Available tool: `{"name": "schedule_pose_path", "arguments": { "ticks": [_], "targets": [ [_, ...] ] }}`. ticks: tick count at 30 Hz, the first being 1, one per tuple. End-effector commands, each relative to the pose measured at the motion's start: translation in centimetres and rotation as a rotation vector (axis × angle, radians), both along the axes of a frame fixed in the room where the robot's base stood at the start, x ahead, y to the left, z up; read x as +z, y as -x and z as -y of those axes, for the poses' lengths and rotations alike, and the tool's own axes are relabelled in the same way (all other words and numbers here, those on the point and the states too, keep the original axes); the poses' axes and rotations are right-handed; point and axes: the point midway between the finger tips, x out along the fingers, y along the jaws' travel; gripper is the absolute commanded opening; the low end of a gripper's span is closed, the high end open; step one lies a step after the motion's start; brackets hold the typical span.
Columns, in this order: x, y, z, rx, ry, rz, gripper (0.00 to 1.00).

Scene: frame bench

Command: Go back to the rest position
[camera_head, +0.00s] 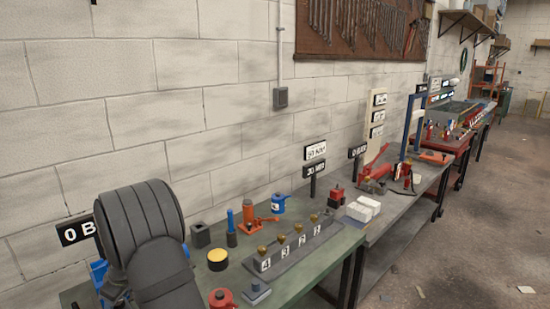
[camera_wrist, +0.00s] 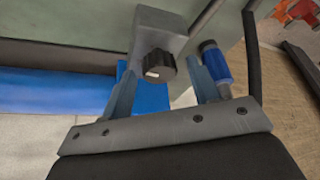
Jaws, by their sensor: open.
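My gripper (camera_wrist: 163,84) shows in the wrist view, its two blue-grey fingers apart. Beyond the fingers is a grey block (camera_wrist: 160,30) with a black knob (camera_wrist: 160,65). A blue part (camera_wrist: 151,97) shows below the knob, between the fingers; whether they touch it I cannot tell. A blue-banded cylinder (camera_wrist: 215,62) is beside the right finger. In the head view my dark arm fills the lower left and hides part of the green bench (camera_head: 335,246); I cannot make out the fingers there.
On the bench are a numbered block with brass knobs (camera_head: 298,247), a yellow-topped round part (camera_head: 217,259), a red round part (camera_head: 221,298), an orange jack (camera_head: 250,216) and a blue bottle (camera_head: 279,204). A block wall (camera_head: 130,110) stands behind. Floor is open at right.

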Motion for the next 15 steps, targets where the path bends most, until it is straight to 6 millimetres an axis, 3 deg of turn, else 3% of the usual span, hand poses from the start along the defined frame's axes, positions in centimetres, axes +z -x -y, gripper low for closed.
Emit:
{"name": "schedule_pose_path", "arguments": {
  "ticks": [15],
  "targets": [
    [0.03, 0.23, -0.09, -0.275, 0.0, 0.001, 0.55]
  ]
}}
